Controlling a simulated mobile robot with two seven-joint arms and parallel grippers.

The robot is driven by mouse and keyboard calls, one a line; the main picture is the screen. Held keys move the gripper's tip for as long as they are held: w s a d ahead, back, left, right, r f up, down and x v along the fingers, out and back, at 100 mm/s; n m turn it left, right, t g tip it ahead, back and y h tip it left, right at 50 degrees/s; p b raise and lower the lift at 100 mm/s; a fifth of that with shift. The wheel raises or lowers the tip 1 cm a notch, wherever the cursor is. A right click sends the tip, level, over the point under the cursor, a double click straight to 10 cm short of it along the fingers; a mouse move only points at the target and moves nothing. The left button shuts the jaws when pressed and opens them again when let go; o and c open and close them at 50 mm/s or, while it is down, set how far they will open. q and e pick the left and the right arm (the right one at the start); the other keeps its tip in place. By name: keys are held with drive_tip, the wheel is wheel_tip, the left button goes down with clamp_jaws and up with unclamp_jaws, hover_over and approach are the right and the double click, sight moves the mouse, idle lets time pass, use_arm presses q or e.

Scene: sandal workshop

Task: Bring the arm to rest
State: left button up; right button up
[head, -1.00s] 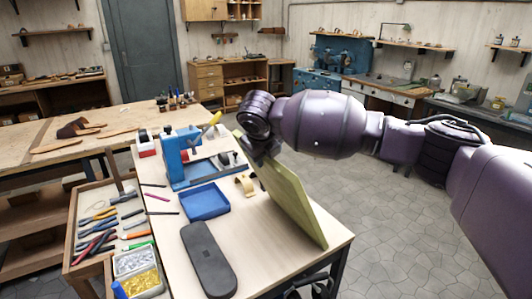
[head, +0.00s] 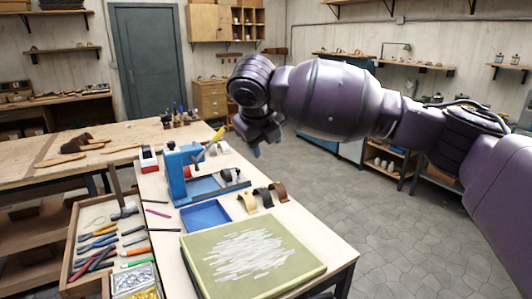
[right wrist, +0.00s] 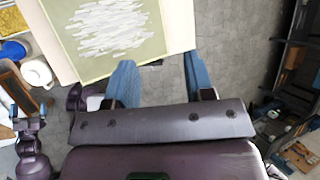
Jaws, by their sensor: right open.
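My right arm reaches in from the right in the head view. Its gripper (head: 260,141) hangs in the air beyond the bench's right side, pointing down. In the right wrist view the two blue fingers (right wrist: 160,84) stand wide apart with nothing between them. A green board (head: 303,264) with white strokes on its top lies flat on the near end of the workbench (head: 328,240). The board also shows in the right wrist view (right wrist: 73,50), ahead of the fingers and apart from them.
A blue press (head: 178,172), a blue tray (head: 205,215) and several curved straps (head: 262,197) stand on the bench behind the board. A tool drawer (head: 75,240) sits at its left. Open tiled floor (head: 390,235) lies to the right.

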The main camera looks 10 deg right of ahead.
drive_tip(key=shift+s+a+r, duration=0.1)
drive_tip(key=shift+s+r, duration=0.05)
drive_tip(key=shift+r, duration=0.15)
